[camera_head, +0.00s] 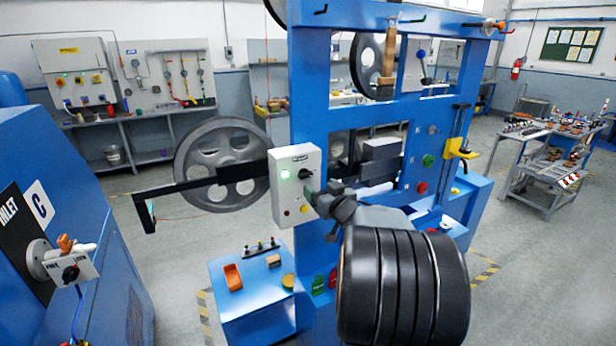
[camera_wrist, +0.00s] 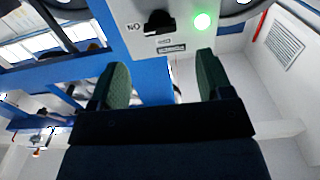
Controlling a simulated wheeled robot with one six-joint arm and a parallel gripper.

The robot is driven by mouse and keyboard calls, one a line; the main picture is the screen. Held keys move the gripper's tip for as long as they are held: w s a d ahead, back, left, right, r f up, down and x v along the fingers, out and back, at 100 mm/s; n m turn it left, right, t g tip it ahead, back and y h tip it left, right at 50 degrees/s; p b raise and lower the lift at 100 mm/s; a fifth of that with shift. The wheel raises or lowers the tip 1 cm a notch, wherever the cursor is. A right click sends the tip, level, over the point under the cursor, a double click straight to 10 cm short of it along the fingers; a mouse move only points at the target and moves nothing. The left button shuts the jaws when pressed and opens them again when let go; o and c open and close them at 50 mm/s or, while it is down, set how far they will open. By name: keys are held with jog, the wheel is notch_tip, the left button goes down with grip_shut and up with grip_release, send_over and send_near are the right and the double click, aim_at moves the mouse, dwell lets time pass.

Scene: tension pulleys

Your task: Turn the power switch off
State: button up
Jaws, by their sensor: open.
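The power switch is a black rotary knob (camera_head: 305,174) on a white control box (camera_head: 284,156) fixed to the blue machine frame. A lit green lamp (camera_head: 284,174) sits left of the knob. In the wrist view the box appears upside down, with the knob (camera_wrist: 157,22) beside the glowing green lamp (camera_wrist: 203,20) and an "ON" marking near the knob. My gripper (camera_wrist: 160,78) is open and empty, its two green-padded fingers apart and pointing toward the box. In the head view my gripper (camera_head: 318,197) is close to the box's lower right, below the knob, partly hidden by my wrist.
A blue table (camera_head: 250,310) with small parts stands below. The blue frame (camera_head: 312,80) rises behind.

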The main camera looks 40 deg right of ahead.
aim_at(307, 177)
jog(key=w, duration=0.2)
jog(key=w+p, duration=0.1)
jog(key=w, duration=0.2)
jog(key=w+d, duration=0.1)
jog(key=w, duration=0.1)
jog(key=shift+w+p, duration=0.3)
jog(key=c, duration=0.9)
